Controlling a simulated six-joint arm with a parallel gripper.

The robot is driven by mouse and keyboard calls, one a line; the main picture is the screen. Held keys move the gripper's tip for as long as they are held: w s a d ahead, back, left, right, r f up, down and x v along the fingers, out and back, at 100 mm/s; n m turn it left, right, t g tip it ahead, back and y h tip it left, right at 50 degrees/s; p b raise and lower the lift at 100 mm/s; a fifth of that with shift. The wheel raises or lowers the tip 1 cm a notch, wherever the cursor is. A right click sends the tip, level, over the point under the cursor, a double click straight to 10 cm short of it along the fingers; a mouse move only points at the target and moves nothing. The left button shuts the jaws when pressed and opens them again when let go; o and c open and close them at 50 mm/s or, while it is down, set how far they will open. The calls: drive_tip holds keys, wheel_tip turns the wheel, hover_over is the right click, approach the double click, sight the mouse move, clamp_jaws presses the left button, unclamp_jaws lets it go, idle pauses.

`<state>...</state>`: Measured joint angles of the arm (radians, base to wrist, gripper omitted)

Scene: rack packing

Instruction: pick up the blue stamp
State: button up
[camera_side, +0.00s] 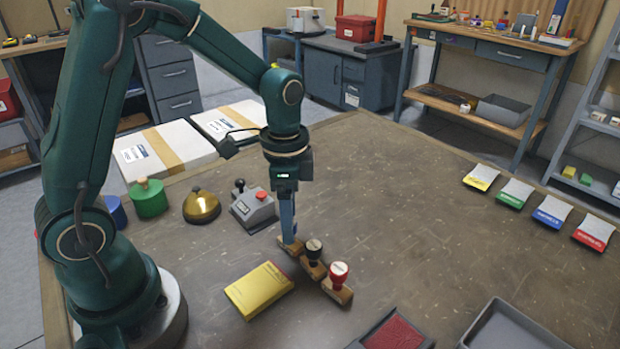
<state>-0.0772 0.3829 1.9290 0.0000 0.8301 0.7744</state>
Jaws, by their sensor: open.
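Three stamps with wooden bases stand in a slanting row on the brown table. The red stamp (338,276) is nearest the camera and the black stamp (313,252) is in the middle. The stamp at the far left end, by elimination the blue stamp (291,247), shows mostly its wooden base; its handle is largely hidden by my gripper. My gripper (288,232) points straight down right over this stamp, with its fingers low at the handle. The jaws are open; from this side I cannot tell whether a finger touches the stamp.
A yellow pad (259,290) lies just in front of the stamps. A red ink pad (393,332) and a grey tray (510,330) are at the front. A grey device with a red button (254,207) and brass bell (201,206) stand behind left.

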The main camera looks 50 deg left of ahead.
drive_tip(key=shift+f, duration=1.6)
clamp_jaws()
drive_tip(key=shift+r, duration=0.1)
drive_tip(key=shift+r, duration=0.5)
drive_tip(key=r, duration=0.3)
drive_tip(key=shift+s+a+r, duration=0.15)
drive_tip(key=shift+a+r, duration=0.15)
drive_tip(key=shift+a, duration=0.1)
drive_tip(key=s+a+r, duration=0.5)
drive_tip(key=a+r, duration=0.1)
drive_tip(key=a, duration=0.3)
drive_tip(key=shift+a+r, duration=0.15)
drive_tip(key=shift+a, duration=0.2)
